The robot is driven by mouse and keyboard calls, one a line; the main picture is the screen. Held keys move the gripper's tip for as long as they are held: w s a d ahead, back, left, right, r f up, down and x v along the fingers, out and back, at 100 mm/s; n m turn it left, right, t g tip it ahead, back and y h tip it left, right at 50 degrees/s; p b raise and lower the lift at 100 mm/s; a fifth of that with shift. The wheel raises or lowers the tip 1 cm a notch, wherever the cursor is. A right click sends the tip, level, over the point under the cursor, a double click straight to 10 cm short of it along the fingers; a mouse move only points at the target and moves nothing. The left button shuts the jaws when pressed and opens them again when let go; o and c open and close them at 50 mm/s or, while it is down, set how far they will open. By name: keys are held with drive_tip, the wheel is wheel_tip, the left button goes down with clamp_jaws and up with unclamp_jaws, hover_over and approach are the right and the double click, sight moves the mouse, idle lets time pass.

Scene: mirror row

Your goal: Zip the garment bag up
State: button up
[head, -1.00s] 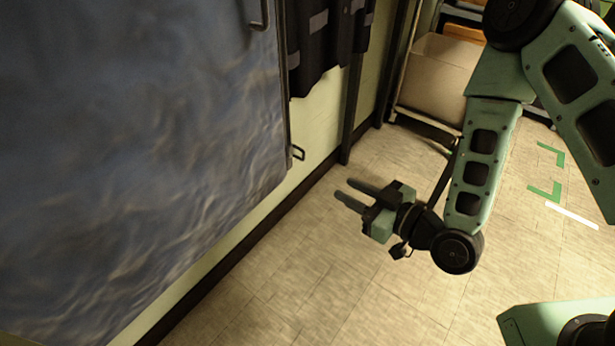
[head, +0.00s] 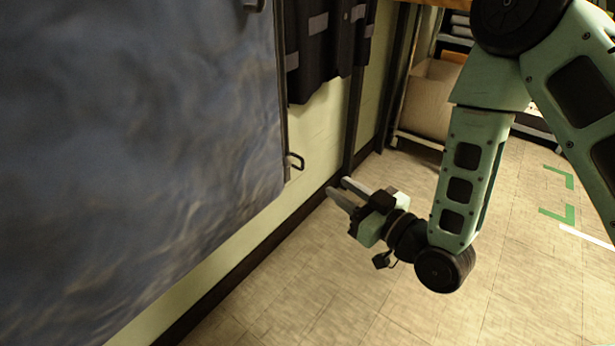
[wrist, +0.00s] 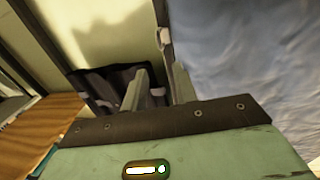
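The garment bag (head: 150,150) is a large, blue-grey, wrinkled sheet at the left of the head view. The bag also fills the right of the wrist view (wrist: 240,45). My gripper (head: 338,188) is just right of and below the loop in the head view, apart from it. Its two fingers are spread with nothing between them, as the wrist view also shows (wrist: 160,75).
A dark garment with grey bands (head: 325,45) hangs right of the bag against a pale wall. A dark post (head: 358,110) stands beside it. A rack with a cardboard box (head: 430,100) is behind. The tiled floor (head: 330,290) below my gripper is clear.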

drive_tip(key=b+x, duration=0.7)
drive_tip(key=x, duration=0.4)
drive_tip(key=shift+b, duration=0.3)
clamp_jaws()
